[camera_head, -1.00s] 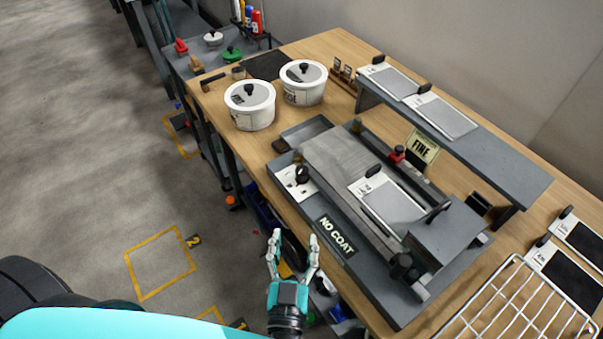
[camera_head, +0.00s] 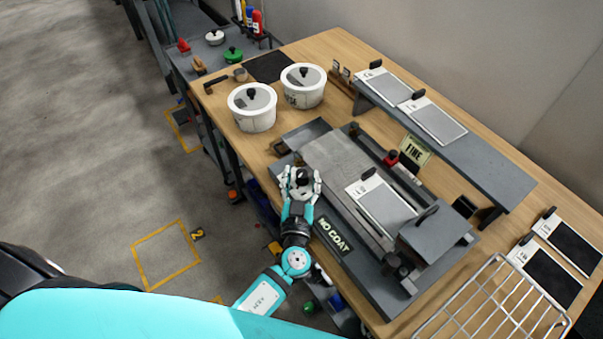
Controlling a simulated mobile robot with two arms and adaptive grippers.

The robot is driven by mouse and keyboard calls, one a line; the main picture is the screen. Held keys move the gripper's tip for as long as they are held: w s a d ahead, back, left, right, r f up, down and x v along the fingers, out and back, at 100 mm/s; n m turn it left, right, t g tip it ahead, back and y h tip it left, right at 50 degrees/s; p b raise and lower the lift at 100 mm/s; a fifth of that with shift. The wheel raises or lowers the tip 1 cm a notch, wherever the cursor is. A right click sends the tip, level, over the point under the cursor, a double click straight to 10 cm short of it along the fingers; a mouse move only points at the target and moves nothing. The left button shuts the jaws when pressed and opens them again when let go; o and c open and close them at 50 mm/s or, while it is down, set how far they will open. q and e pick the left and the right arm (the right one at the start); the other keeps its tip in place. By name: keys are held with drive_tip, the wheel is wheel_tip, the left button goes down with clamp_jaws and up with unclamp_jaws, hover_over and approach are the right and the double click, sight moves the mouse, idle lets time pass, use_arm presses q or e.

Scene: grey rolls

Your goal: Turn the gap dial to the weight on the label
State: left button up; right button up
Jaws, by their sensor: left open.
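The gap dial (camera_head: 303,177) is a small black knob on a white plate at the left end of the grey coating machine (camera_head: 337,160). My left gripper (camera_head: 301,178) is open, with its fingers on either side of the dial. I cannot tell whether they touch it. The fingers hide most of the white plate and its markings. A label reading FINE (camera_head: 414,151) stands behind the machine, and a NO COAT label (camera_head: 335,236) is on its front edge. No weight is legible in this view. My right gripper is not in view.
Two white lidded pots (camera_head: 252,107) (camera_head: 303,85) stand on the wooden table (camera_head: 334,47) at the back left. A grey shelf (camera_head: 480,155) with sample panels stands behind the machine. A wire rack (camera_head: 500,305) lies at the front right.

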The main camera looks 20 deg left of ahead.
use_arm(q)
drive_tip(key=shift+w, duration=0.15)
clamp_jaws()
drive_tip(key=shift+a+f+m+h+b, duration=0.2)
drive_tip(key=shift+m+h+b, duration=0.4)
drive_tip(key=shift+h+b, duration=0.35)
drive_tip(key=m+h+b, duration=0.2)
drive_tip(key=h+b, duration=0.2)
drive_tip(key=shift+a+m+h, duration=0.1)
drive_tip(key=shift+m+h, duration=0.15)
drive_tip(key=shift+m, duration=0.15)
drive_tip(key=m+h+b, duration=0.1)
drive_tip(key=m+h, duration=0.1)
drive_tip(key=h, duration=0.1)
drive_tip(key=shift+r, duration=0.15)
drive_tip(key=shift+a+m+g+h, duration=0.15)
drive_tip(key=shift+m+g+h, duration=0.6)
drive_tip(key=shift+h, duration=0.35)
drive_tip(key=shift+m+h, duration=0.25)
drive_tip(key=shift+h, duration=0.05)
